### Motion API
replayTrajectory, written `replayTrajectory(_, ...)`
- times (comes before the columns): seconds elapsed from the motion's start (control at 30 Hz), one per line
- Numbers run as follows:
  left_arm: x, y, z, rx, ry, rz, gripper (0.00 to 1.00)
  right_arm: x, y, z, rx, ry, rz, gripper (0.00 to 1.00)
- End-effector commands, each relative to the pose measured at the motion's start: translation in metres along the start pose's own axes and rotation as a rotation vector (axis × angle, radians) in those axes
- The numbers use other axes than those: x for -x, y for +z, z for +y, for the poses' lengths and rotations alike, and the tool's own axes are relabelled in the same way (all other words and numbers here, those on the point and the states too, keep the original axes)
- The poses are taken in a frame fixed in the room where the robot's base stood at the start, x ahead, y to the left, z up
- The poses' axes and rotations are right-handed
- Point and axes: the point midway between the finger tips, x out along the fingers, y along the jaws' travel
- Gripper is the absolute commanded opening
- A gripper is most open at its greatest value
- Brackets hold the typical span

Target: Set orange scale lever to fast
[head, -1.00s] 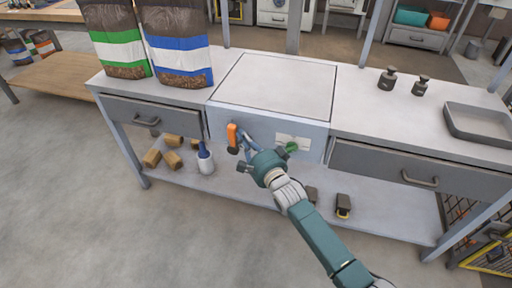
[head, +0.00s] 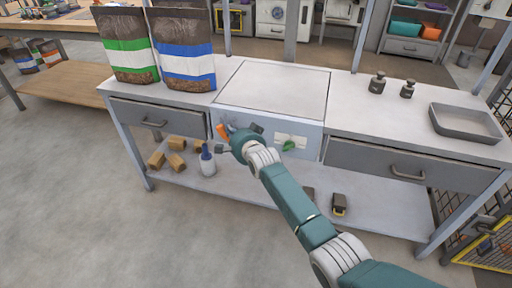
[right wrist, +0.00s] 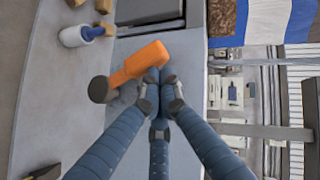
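The orange scale lever (head: 222,131) is on the front face of the white-topped scale (head: 275,90). Its orange handle leans up and to the left in the head view, partly hidden by my right gripper (head: 239,139). In the right wrist view the orange lever (right wrist: 138,63) with its dark round end (right wrist: 99,89) lies just beyond the fingertips of my right gripper (right wrist: 160,105). The fingers look spread, with nothing clearly held between them; whether one touches the lever I cannot tell. My left gripper is not in view.
A white bottle with a blue top (head: 208,163) and wooden blocks (head: 177,161) are on the lower shelf. Two bags (head: 183,50) stand on the bench, with dark weights (head: 377,84) and a grey tray (head: 464,122) at right.

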Motion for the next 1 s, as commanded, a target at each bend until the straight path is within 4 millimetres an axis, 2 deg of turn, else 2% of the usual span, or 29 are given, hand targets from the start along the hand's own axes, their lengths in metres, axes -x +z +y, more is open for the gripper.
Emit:
replayTrajectory(0.67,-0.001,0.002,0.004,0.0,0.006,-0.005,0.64,0.0,0.001,-0.001,-0.002,-0.001,0.001,0.0)
replayTrajectory(0.87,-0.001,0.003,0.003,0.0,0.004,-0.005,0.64,0.015,0.002,0.0,-0.004,-0.003,0.0,0.0)
replayTrajectory(1.0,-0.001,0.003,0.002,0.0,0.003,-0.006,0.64,0.035,0.002,0.0,-0.004,-0.002,0.001,0.0)
